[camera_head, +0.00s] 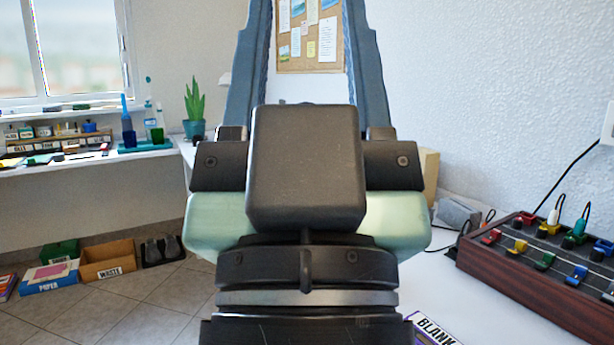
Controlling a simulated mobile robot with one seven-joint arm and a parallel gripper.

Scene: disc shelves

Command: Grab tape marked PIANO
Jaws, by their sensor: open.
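My gripper (308,25) fills the middle of the head view, with its two long blue-grey fingers pointing up and spread wide apart. Nothing shows between the fingers, and their tips run to or past the top edge. No tape with a readable PIANO mark is in view. A purple-edged item marked BLANK (434,330) lies on the white surface at the bottom, right of my wrist and partly cut off. My gripper hides the middle of the scene.
A dark red-brown box with coloured levers and plugs (530,285) stands at the right. A shelf with jars and labels (60,146) is at the left by the window. PAPER (48,284) and WASTE (108,268) boxes sit on the tiled floor. A plant (194,104) stands behind.

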